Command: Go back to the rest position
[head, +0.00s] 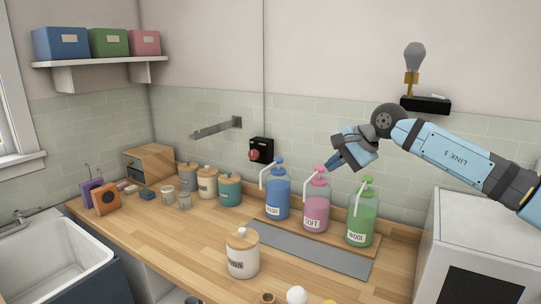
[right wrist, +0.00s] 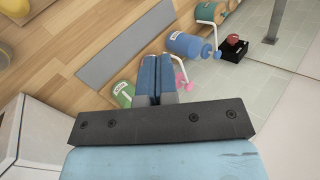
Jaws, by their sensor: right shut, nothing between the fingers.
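My right gripper (head: 338,164) comes in from the right on a light blue arm and hangs in the air above the pump bottles, near the tiled wall. Its blue fingers are closed together with nothing between them, as the right wrist view (right wrist: 157,80) also shows. Below it stand a blue WASH bottle (head: 277,198), a pink SOFT bottle (head: 316,207) and a green WOOL bottle (head: 361,217) on a wooden board. The gripper looks apart from the bottles. My left gripper is not in view.
A white lidded jar (head: 243,258) stands at the counter's front, beside a grey mat (head: 310,250). A white appliance (head: 470,240) stands at the right, a sink (head: 50,255) at the left. A lamp (head: 414,58) on a black bracket and a red-knobbed black box (head: 261,150) are on the wall.

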